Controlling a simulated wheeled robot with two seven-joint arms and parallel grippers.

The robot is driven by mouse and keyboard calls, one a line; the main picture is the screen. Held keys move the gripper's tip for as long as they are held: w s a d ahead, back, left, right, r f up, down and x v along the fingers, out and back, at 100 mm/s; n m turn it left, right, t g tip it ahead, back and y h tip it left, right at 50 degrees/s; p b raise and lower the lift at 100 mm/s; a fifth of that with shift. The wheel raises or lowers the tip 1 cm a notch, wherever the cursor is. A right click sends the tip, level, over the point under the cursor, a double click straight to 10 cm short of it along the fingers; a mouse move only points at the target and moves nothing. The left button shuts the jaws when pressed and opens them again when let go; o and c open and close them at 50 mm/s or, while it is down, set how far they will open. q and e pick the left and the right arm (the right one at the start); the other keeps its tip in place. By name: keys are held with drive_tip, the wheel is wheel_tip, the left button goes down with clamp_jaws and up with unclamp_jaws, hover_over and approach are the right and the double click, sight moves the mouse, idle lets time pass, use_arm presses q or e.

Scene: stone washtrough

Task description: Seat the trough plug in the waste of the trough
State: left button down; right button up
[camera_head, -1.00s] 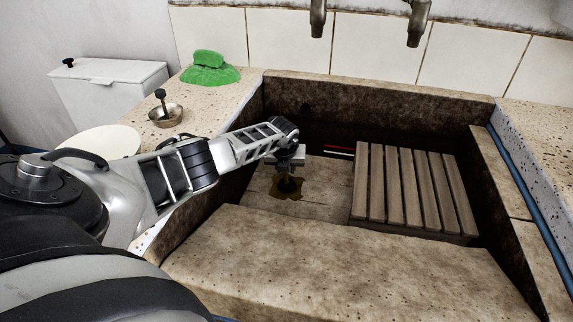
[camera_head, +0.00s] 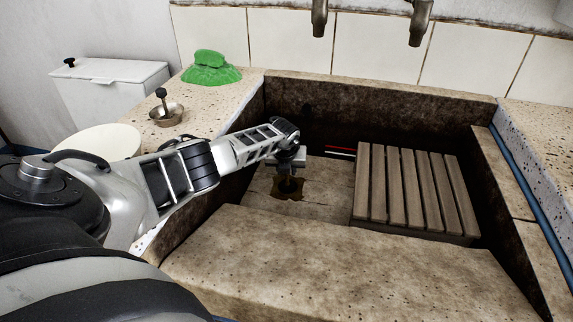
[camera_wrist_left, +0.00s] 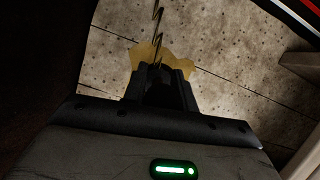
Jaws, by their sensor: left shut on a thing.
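My left gripper (camera_head: 289,168) reaches down into the stone trough (camera_head: 330,240), over the left part of its floor.
A slatted wooden rack (camera_head: 415,190) fills the trough's right side. Two taps (camera_head: 419,22) hang above the back.

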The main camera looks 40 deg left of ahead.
use_arm(q)
drive_tip(key=shift+f+b, duration=0.4)
drive_tip(key=shift+f, duration=0.1)
drive_tip(key=shift+c, duration=1.2)
unclamp_jaws()
